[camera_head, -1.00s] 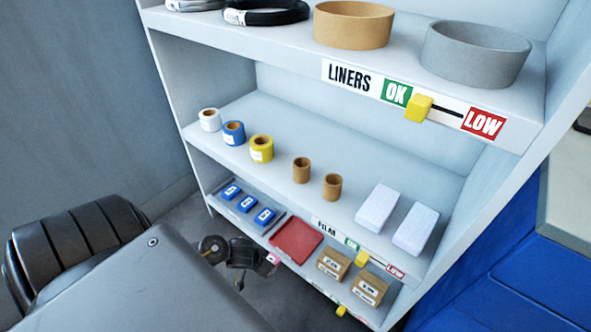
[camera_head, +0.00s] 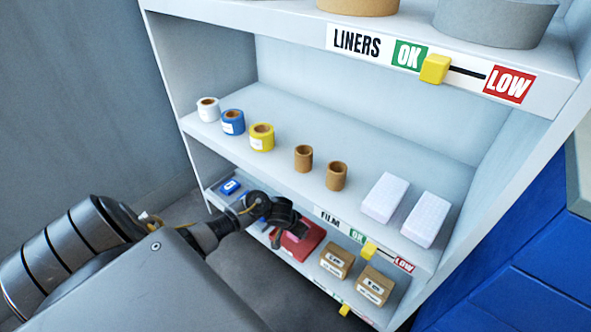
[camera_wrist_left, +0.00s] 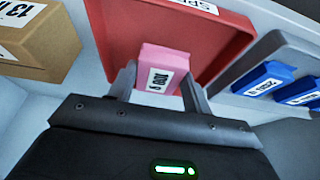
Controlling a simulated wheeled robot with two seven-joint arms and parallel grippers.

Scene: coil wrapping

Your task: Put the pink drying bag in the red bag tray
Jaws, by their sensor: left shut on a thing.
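The pink drying bag (camera_wrist_left: 163,60), with a white label, is between the two fingers of my left gripper (camera_wrist_left: 158,80), which is shut on it. In the head view my left gripper (camera_head: 283,222) is at the bottom shelf, and a small bit of pink shows below it. The red bag tray (camera_wrist_left: 215,25) is directly behind the bag in the left wrist view. It also shows in the head view (camera_head: 308,240), partly hidden by the gripper. I cannot tell whether the bag touches the tray. My right gripper is not in view.
Blue bags (camera_wrist_left: 270,78) lie in a grey tray (camera_wrist_left: 290,47) beside the red tray. Cardboard boxes (camera_head: 337,260) stand on its other side. The middle shelf (camera_head: 330,130) above holds rolls and white stacks, and its front edge is close to my gripper.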

